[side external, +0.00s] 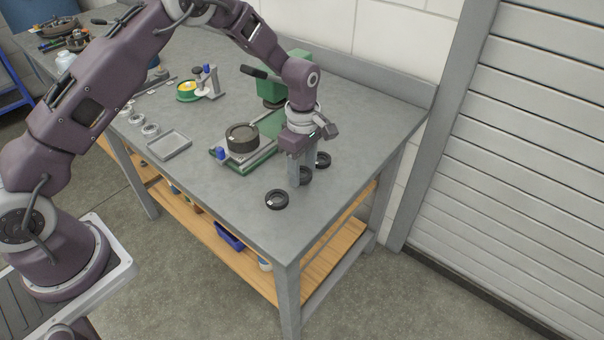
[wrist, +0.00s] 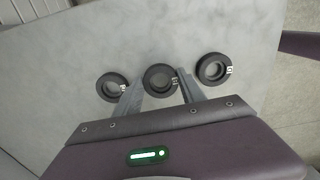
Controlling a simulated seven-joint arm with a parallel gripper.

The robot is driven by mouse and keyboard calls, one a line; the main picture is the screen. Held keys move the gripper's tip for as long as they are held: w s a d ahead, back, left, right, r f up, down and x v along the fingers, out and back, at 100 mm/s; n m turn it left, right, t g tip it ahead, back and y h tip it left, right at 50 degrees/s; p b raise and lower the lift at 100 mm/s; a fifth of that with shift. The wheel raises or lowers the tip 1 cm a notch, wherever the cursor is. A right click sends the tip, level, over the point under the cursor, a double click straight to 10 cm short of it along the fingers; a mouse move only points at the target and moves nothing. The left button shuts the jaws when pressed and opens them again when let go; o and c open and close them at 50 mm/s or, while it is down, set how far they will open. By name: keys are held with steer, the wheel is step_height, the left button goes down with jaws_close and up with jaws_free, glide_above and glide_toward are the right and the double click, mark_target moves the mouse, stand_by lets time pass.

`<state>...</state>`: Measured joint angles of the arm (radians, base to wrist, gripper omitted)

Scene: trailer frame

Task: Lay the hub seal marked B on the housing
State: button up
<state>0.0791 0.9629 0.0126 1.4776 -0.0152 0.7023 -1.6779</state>
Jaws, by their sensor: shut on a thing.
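Three black ring-shaped hub seals lie in a row near the table's front right corner: a near one (side external: 277,199), a middle one (side external: 305,176) and a far one (side external: 322,160). The other seals (wrist: 113,88) (wrist: 213,68) lie clear on either side. A dark round housing (side external: 242,140) stands on the green-based fixture, left of my gripper.
The grey table (side external: 360,125) has free room right of the fixture. A green press-like body (side external: 272,92) stands behind the housing. A shallow grey tray (side external: 169,145), small rings (side external: 150,130) and a stand with a yellow-green part (side external: 187,90) are to the left.

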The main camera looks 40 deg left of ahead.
step_height(320, 180, up, 11)
steer(key=shift+r, duration=0.15)
stand_by(0.4)
step_height(320, 180, up, 18)
steer(key=a+m, duration=0.1)
steer(key=a, duration=0.4)
steer(key=a+m, duration=0.2)
steer(key=a, duration=0.3)
steer(key=shift+w+a+r, duration=0.1)
steer(key=shift+a, duration=0.05)
steer(key=s+a+m, duration=0.2)
steer(key=a+m, duration=0.2)
steer(key=a, duration=0.5)
glide_above(243, 134)
step_height(243, 134, down, 17)
steer(key=shift+a+f, duration=0.1)
steer(key=shift+f, duration=2.95)
steer(key=shift+f, duration=0.5)
